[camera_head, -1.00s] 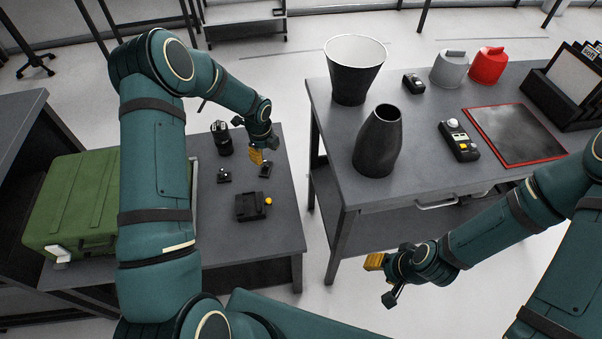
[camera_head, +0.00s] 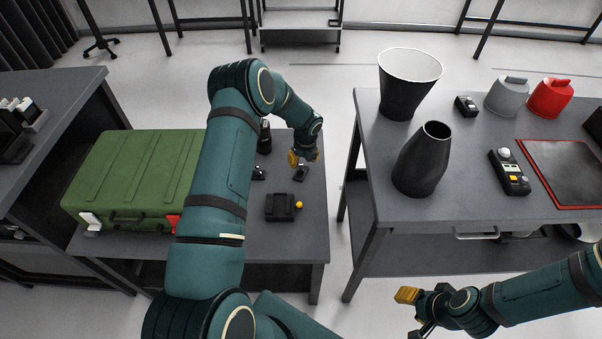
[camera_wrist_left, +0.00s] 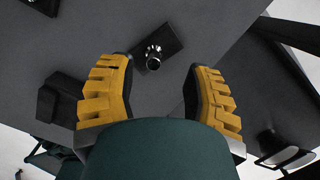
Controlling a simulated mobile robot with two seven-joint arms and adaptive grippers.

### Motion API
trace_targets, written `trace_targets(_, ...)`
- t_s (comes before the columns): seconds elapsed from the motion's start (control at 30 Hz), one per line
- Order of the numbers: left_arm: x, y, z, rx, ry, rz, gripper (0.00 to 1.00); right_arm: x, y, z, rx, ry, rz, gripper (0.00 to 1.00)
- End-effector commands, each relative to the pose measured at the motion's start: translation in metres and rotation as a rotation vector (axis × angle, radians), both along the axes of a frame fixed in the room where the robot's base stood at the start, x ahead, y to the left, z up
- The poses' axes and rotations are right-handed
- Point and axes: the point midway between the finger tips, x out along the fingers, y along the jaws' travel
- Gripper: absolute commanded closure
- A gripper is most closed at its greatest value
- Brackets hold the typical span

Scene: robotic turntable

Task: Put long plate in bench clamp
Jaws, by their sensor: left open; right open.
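My left gripper (camera_head: 296,159) is open over the low bench, close above a small black piece (camera_head: 301,173). In the left wrist view, the yellow ribbed fingers (camera_wrist_left: 160,98) are apart. A dark rectangular base with a silver and black round post (camera_wrist_left: 153,54) lies beyond and between them, not gripped. A black block-like device (camera_head: 280,207) with a yellow knob (camera_head: 299,205) sits nearer on that bench; it may be the bench clamp. I cannot single out a long plate. My right gripper (camera_head: 407,295) is open and empty, low in front of the right table.
A green case (camera_head: 135,175) fills the left of the low bench (camera_head: 315,235). Another small black piece (camera_head: 259,173) is near my left gripper. The right table (camera_head: 375,205) holds a black vase (camera_head: 422,160), a bucket (camera_head: 408,85) and a handheld device (camera_head: 510,173). A floor gap separates the tables.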

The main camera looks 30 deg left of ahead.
Motion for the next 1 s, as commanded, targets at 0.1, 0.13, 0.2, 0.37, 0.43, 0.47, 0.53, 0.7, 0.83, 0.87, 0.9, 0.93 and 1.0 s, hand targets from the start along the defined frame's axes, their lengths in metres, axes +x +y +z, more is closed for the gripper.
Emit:
trace_targets(0.1, -0.003, 0.003, -0.015, 0.0, 0.004, 0.0, 0.5, 0.001, 0.0, -0.005, 0.0, -0.002, -0.001, 0.53)
trace_targets(0.13, -0.003, 0.004, -0.019, 0.0, 0.004, 0.0, 0.5, 0.001, 0.0, -0.006, 0.0, -0.003, -0.001, 0.53)
trace_targets(0.2, -0.005, 0.006, -0.03, 0.001, 0.004, 0.001, 0.5, 0.002, 0.0, -0.009, 0.0, -0.004, -0.001, 0.53)
trace_targets(0.37, -0.003, 0.009, -0.048, -0.001, 0.003, 0.0, 0.5, 0.003, -0.001, -0.013, -0.001, -0.007, -0.002, 0.53)
trace_targets(0.43, -0.003, 0.009, -0.049, 0.0, 0.001, 0.0, 0.5, 0.003, 0.0, -0.013, -0.001, -0.007, -0.002, 0.53)
trace_targets(0.47, -0.002, 0.009, -0.049, 0.0, 0.001, 0.0, 0.5, 0.003, -0.001, -0.013, -0.001, -0.007, -0.002, 0.53)
trace_targets(0.53, -0.002, 0.009, -0.048, 0.0, 0.001, 0.001, 0.5, 0.003, 0.0, -0.013, -0.001, -0.007, -0.002, 0.53)
trace_targets(0.7, -0.002, 0.009, -0.048, 0.0, 0.001, 0.0, 0.82, 0.003, 0.0, -0.013, -0.001, -0.007, -0.002, 0.53)
trace_targets(0.83, -0.002, 0.009, -0.048, 0.0, 0.001, 0.0, 1.0, 0.003, 0.0, -0.013, -0.001, -0.007, -0.002, 0.53)
trace_targets(0.87, -0.002, 0.009, -0.048, 0.0, 0.001, 0.0, 1.0, 0.003, 0.0, -0.013, -0.001, -0.007, -0.002, 0.53)
trace_targets(0.9, -0.002, 0.009, -0.048, 0.0, 0.001, 0.0, 1.0, 0.003, 0.0, -0.013, -0.001, -0.007, -0.002, 0.53)
trace_targets(0.93, -0.002, 0.009, -0.048, 0.0, 0.001, 0.0, 1.0, 0.003, 0.0, -0.013, -0.001, -0.007, -0.002, 0.53)
trace_targets(1.0, -0.002, 0.009, -0.048, 0.0, 0.001, 0.0, 1.0, 0.003, 0.0, -0.013, -0.001, -0.007, -0.002, 0.53)
